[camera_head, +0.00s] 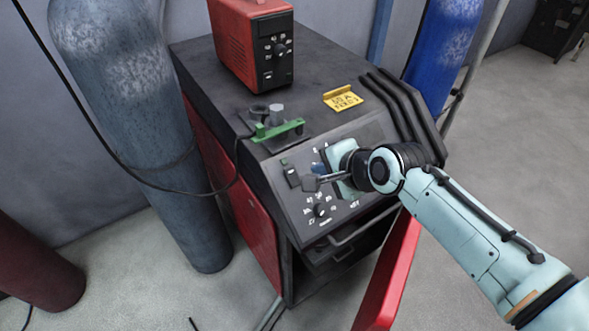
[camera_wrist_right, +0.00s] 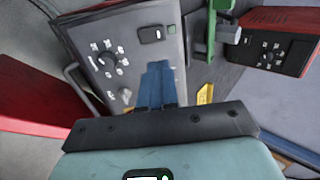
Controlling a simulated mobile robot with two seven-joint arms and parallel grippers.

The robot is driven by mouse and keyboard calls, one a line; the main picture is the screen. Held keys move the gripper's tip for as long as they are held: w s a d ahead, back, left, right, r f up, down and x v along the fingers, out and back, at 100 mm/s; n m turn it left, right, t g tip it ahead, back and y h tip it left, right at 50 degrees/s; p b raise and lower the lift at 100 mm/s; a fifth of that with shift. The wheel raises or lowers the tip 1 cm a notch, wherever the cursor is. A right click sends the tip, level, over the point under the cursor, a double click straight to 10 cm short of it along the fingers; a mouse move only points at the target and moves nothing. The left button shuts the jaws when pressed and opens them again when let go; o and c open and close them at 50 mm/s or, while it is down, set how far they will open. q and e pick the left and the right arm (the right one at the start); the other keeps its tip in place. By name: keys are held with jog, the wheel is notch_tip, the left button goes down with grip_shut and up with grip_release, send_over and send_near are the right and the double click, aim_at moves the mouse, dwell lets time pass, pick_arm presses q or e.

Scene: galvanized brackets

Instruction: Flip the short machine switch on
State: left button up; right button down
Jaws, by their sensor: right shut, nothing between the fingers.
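The machine (camera_head: 275,215) is a dark cabinet with red sides and a sloping grey control panel. A short black switch (camera_head: 290,175) sits at the panel's upper left, beside a small green light; the switch also shows in the right wrist view (camera_wrist_right: 150,34). Whether it is on or off I cannot tell. My right gripper (camera_head: 319,160) is shut and empty over the panel, just right of the switch. Its blue fingers (camera_wrist_right: 157,80) point toward the switch in the wrist view, with a small gap in the picture. My left gripper is not in view.
A dial (camera_head: 321,210) sits lower on the panel, above a handle bar. A green clamp-like part (camera_head: 278,130), yellow tag (camera_head: 342,98) and red box (camera_head: 252,45) are on top. Gas cylinders (camera_head: 135,110) stand at the left. A red door (camera_head: 392,270) hangs open below my arm.

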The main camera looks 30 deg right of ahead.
aim_at(290, 172)
jog(key=p+x, duration=0.1)
jog(key=x, duration=1.1)
jog(key=shift+w+f, duration=0.1)
jog(key=shift+w, duration=0.05)
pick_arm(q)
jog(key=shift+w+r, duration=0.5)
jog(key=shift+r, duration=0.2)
pick_arm(e)
jog(key=shift+w+a+f, duration=0.1)
jog(key=shift+w+f, duration=0.3)
jog(key=shift+w, duration=0.1)
jog(key=shift+w, duration=0.15)
jog(key=shift+f+g, duration=0.15)
jog(key=shift+g, duration=0.15)
jog(key=shift+a+f, duration=0.1)
